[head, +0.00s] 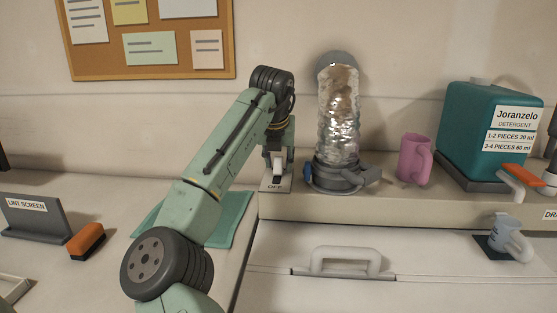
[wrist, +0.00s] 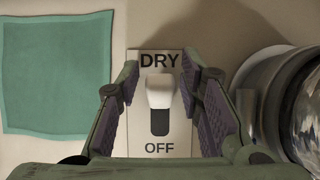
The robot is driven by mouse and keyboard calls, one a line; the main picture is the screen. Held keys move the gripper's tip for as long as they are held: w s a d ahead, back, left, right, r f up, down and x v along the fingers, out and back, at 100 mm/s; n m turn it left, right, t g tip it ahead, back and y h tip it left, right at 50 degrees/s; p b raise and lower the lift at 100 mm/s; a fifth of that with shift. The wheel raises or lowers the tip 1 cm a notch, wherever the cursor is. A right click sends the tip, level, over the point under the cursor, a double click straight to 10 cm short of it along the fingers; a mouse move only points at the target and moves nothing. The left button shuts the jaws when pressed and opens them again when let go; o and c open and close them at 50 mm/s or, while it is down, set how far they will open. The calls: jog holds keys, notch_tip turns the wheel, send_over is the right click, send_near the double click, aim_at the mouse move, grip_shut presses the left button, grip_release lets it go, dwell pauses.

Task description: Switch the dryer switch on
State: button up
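The dryer switch is a pale plate (wrist: 178,139) marked DRY at the top and OFF at the bottom in the wrist view. Its white lever (wrist: 160,91) covers the upper part of a dark slot, toward the DRY side, with the slot's lower part bare. My gripper (wrist: 160,84) is open, with one purple-padded finger on each side of the lever and a gap to each. In the head view my gripper (head: 278,151) hangs over the switch plate (head: 277,186), where OFF shows and DRY is hidden.
A shiny foil duct with a grey base (head: 338,176) stands close on the right of the switch. A pink mug (head: 413,158) and teal detergent box (head: 488,125) are farther right. A green cloth (head: 233,215) lies left, and a handled lid (head: 345,255) is in front.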

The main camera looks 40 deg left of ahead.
jog(key=shift+o, duration=0.2)
jog(key=shift+r, duration=0.1)
jog(key=v, duration=1.2)
jog(key=shift+d, duration=0.1)
